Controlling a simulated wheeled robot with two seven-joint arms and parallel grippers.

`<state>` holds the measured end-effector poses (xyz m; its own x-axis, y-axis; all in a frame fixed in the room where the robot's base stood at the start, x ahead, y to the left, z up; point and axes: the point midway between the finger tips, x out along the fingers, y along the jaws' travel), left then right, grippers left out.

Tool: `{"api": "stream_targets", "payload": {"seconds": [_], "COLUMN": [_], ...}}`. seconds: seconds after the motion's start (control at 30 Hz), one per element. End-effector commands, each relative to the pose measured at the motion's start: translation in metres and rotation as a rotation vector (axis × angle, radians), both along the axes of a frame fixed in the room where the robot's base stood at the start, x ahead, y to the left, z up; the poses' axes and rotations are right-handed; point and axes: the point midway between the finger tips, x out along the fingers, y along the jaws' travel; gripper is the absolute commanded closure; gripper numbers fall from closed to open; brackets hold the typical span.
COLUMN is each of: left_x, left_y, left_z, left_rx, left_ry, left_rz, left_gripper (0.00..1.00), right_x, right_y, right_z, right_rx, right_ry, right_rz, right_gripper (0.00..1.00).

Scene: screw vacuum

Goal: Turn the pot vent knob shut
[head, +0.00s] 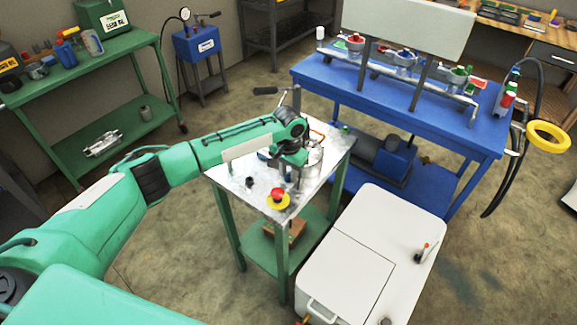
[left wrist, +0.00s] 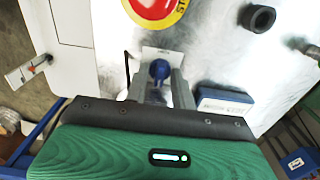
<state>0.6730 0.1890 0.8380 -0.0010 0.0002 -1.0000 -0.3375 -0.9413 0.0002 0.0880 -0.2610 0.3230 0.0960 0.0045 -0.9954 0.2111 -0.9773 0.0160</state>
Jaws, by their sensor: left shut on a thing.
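The blue vent knob (left wrist: 159,69) shows in the left wrist view, between the two grey fingers of my left gripper (left wrist: 161,80). The fingers are closed on it from both sides. In the head view my left gripper (head: 296,172) points down over the small metal-topped table, and the knob is hidden behind it. A grey metal cylinder (head: 314,158), perhaps the pot, shows partly just right of the gripper. My right gripper is not in view.
A red and yellow stop button (head: 278,198) sits at the table's front corner, close to the gripper. A small black cylinder (head: 249,182) stands to its left. A white cabinet (head: 345,262) stands right of the table, and a blue bench (head: 450,130) stands behind.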

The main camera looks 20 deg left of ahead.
Motion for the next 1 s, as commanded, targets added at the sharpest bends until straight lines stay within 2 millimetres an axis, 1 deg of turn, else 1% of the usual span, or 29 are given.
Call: {"api": "stream_targets", "payload": {"seconds": [0.1, 0.33, 0.37, 0.4, 0.47, 0.8, 0.87, 0.97, 1.0], "left_x": [0.0, 0.001, 0.001, 0.001, 0.001, 0.001, 0.001, 0.001, 0.001], "left_y": [0.0, 0.0, 0.0, 0.0, 0.0, 0.0, 0.0, 0.0, 0.001], "left_z": [0.001, 0.001, 0.001, 0.001, 0.001, 0.003, 0.008, 0.022, 0.03], "left_rx": [-0.002, -0.002, -0.002, -0.002, -0.001, -0.001, -0.001, -0.001, -0.001], "left_ry": [-0.002, -0.002, -0.002, -0.002, -0.002, -0.002, -0.002, -0.004, -0.004], "left_rz": [0.012, 0.012, 0.012, 0.012, 0.012, 0.011, 0.011, 0.01, 0.01], "left_gripper": [0.97, 0.97, 0.73, 0.65, 0.53, 0.53, 0.53, 0.53, 0.53], "right_x": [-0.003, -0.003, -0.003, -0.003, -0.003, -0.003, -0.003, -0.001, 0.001], "right_y": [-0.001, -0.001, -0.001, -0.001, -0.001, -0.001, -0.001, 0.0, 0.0], "right_z": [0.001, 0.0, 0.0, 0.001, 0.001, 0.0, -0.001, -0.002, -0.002], "right_rx": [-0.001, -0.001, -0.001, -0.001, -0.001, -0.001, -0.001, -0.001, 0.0], "right_ry": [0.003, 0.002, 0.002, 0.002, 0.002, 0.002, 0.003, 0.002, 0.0], "right_rz": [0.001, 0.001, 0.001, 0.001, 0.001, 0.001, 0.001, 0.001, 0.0], "right_gripper": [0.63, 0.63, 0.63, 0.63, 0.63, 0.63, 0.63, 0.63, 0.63]}}
